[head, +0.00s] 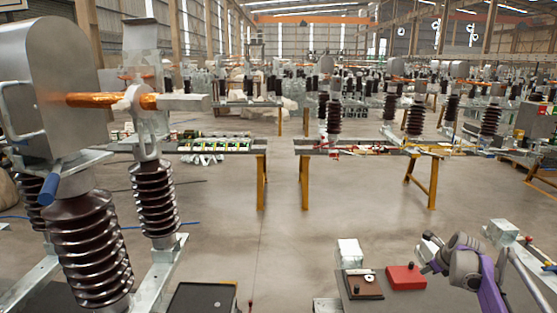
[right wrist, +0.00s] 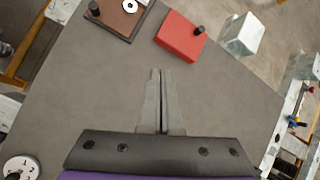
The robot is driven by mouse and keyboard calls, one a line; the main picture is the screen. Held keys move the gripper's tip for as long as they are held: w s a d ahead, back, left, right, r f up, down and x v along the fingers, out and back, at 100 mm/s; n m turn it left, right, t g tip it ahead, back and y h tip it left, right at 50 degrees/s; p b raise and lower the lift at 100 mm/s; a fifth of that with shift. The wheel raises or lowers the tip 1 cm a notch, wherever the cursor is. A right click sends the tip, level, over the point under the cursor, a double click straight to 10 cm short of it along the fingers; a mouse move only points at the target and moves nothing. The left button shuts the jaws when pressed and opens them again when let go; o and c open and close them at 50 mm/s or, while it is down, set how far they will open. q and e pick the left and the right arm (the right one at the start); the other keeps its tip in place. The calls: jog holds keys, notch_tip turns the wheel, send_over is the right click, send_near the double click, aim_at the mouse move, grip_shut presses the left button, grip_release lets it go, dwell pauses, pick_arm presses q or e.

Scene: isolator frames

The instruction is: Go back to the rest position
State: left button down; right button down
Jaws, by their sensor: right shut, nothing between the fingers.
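My right gripper (head: 430,248) is at the lower right of the head view, at the end of a purple and grey arm. In the right wrist view its two grey fingers (right wrist: 160,72) are together with nothing between them, above a bare grey tabletop. My left gripper is in neither view. The isolator (head: 85,235), with ribbed dark brown insulators and an orange-copper rod (head: 95,100), stands at the left of the head view, apart from my right gripper.
A red box (head: 405,277) and a brown box (head: 362,286) lie on the grey table (right wrist: 95,85) near my right gripper. A pale metal block (head: 349,252) stands beside them. A dark tray (head: 202,299) is at the bottom. Open floor (head: 270,235) lies in the middle.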

jog(key=s+a+r+n, duration=0.4)
jog(key=s+a+n, duration=0.35)
jog(key=a, duration=0.25)
jog(key=s+a+r+n, duration=0.3)
jog(key=s+a+n, duration=0.4)
jog(key=s+a, duration=0.25)
jog(key=s+a+f+n, duration=0.3)
jog(key=s+n, duration=0.2)
jog(key=s, duration=0.3)
jog(key=s+a+f+n, duration=0.3)
jog(key=s+n, duration=0.3)
jog(key=s, duration=0.2)
jog(key=s+a+f+n, duration=0.3)
jog(key=s+a+n, duration=0.2)
jog(key=s, duration=0.3)
jog(key=shift+g, duration=0.4)
